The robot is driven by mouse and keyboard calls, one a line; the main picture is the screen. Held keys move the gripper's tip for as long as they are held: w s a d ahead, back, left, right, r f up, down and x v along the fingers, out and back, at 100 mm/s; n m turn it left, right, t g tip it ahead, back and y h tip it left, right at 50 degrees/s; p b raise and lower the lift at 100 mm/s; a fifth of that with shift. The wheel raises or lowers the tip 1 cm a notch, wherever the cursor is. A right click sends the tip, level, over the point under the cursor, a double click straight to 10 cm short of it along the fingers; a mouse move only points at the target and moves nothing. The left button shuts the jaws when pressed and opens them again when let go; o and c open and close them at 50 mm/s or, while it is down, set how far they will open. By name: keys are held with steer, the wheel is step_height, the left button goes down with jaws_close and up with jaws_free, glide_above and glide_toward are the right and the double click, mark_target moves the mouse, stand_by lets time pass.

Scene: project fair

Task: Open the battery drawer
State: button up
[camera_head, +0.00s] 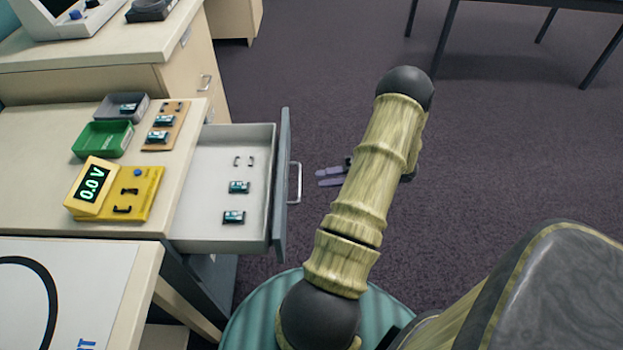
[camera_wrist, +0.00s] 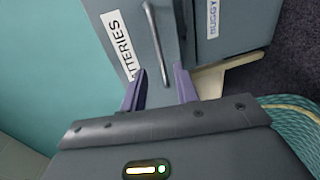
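The battery drawer (camera_head: 200,215) stands pulled out from the bench in the head view, its grey front (camera_head: 281,170) to the right. Inside lie two dark teal batteries (camera_head: 239,187) and small dark clips. Its metal bar handle (camera_head: 295,183) faces my gripper (camera_head: 318,178). In the wrist view the drawer front bears a partly hidden label ending in "TTERIES" (camera_wrist: 120,45). The handle (camera_wrist: 156,40) runs down toward the space between my purple fingers (camera_wrist: 160,82). The fingers are apart with nothing held. In the head view a small gap separates the fingertips from the handle.
A yellow meter (camera_head: 150,180) reading 0.0 V, a green tray (camera_head: 98,140), a grey tray (camera_head: 112,107) and a wooden holder with batteries (camera_head: 175,115) sit on the bench. A front labelled "BUGGY" (camera_wrist: 235,20) adjoins the drawer front. Carpet right of the drawer is open.

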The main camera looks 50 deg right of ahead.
steer(key=v, duration=1)
steer(key=shift+s+d+p, duration=0.2)
steer(key=shift+s+p, duration=0.15)
steer(key=shift+p, duration=0.05)
